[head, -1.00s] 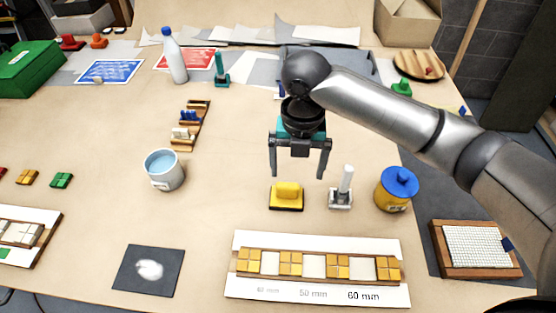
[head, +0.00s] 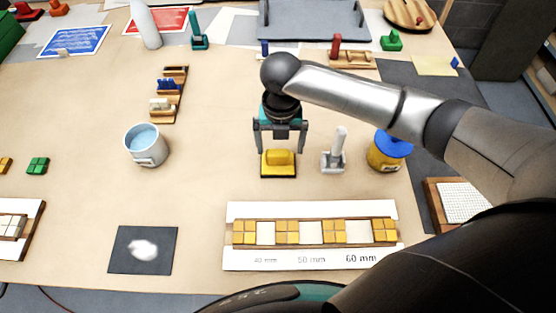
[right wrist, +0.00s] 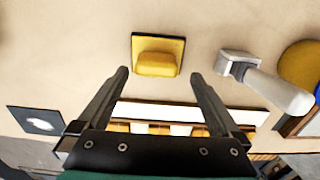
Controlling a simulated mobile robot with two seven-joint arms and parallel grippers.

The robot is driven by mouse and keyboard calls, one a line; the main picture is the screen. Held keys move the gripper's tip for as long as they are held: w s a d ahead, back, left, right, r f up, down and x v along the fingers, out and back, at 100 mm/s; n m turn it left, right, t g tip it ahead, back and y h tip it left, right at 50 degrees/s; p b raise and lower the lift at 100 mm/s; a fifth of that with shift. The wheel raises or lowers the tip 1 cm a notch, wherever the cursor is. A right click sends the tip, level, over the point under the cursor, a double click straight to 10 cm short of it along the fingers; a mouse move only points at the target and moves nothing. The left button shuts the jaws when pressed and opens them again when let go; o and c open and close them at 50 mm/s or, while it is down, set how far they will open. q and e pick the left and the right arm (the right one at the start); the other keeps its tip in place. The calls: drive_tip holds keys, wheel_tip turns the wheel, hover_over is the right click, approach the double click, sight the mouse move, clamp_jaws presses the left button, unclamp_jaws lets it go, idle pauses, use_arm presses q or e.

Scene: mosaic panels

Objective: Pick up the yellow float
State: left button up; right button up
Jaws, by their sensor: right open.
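The yellow float (head: 278,160) is a yellow block with a raised grip on a dark-edged base, lying on the table. It also shows in the right wrist view (right wrist: 157,58), ahead of the fingertips and between their lines. My right gripper (head: 278,149) is open and empty, with its fingers pointing down just behind and above the float in the head view. In the right wrist view the gripper (right wrist: 157,72) shows both fingers apart, with nothing between them. My left gripper is not in view.
A white-handled tool (head: 334,154) stands close to the right of the float, with a blue-lidded yellow pot (head: 388,152) beyond it. A white panel with tan tiles (head: 310,262) lies in front. A cup of water (head: 146,147) stands left, with clear table between.

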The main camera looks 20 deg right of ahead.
sight(278, 151)
drive_tip(key=f, duration=0.5)
drive_tip(key=shift+w+a, duration=0.15)
drive_tip(key=shift+a, duration=0.05)
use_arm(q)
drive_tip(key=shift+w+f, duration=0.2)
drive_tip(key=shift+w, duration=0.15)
use_arm(e)
drive_tip(key=shift+c, duration=0.2)
drive_tip(key=shift+r, duration=0.1)
drive_tip(key=c, duration=1.4)
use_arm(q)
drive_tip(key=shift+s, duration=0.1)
use_arm(e)
drive_tip(key=shift+c, duration=0.2)
drive_tip(key=shift+r, duration=0.1)
